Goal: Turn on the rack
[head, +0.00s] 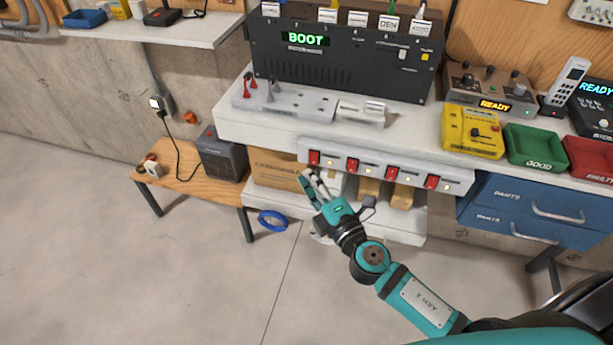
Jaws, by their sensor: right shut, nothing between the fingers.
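The rack (340,57) is a dark box on the white bench, and its green display reads "BOOT". A white strip (385,166) with several red rocker switches runs along the bench's front edge. The leftmost red switch (314,157) is just above my right gripper (312,178). The right gripper is shut and empty, its fingertips pointing up just below that switch. I cannot tell whether they touch the strip. Small lights glow beside the switches. My left gripper is out of view.
A yellow multimeter (472,132), a green bin (535,146) and a red bin (590,158) stand on the bench at right. Blue drawers (535,210) are below them. A low wooden table (195,175) stands at left.

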